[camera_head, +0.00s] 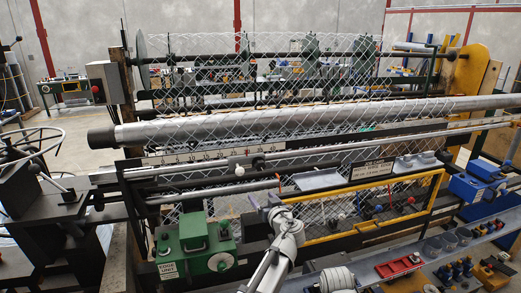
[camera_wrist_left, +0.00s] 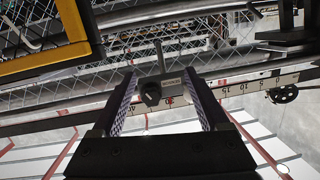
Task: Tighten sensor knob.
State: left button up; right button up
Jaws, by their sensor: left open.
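The sensor block (camera_head: 246,160) is a small grey box on the ruled scale bar, left of centre in the head view. Its knob (camera_head: 239,171) shows as a small round shape at its lower front. In the left wrist view the sensor block (camera_wrist_left: 182,84) carries a dark round knob (camera_wrist_left: 151,94) with a ridged edge. My left gripper (camera_head: 264,203) is below and slightly right of the block in the head view. In the wrist view its two fingers (camera_wrist_left: 162,80) are wide apart, with the block and knob seen between them, apparently beyond the tips. My right gripper is not visible.
The scale bar (camera_head: 190,156) and long metal rods run across the machine. A green edge unit (camera_head: 195,243) stands at lower left of my gripper. A yellow-framed guard (camera_head: 350,235) is to the right. Wire mesh (camera_head: 300,125) hangs behind.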

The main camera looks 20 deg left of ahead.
aim_at(261, 168)
pick_arm(q)
jog(key=w+r+t+p, duration=0.2)
jog(key=w+r, duration=0.2)
jog(key=r, duration=0.2)
jog(key=shift+h, duration=0.3)
jog(key=shift+r+b+x, duration=0.1)
jog(key=shift+b+x, duration=0.05)
jog(key=shift+x, duration=1.65)
jog(key=shift+r+b+x, duration=0.15)
jog(key=shift+x, duration=1.65)
jog(key=shift+d, duration=0.1)
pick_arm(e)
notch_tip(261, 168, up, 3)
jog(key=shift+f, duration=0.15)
pick_arm(q)
grip_shut()
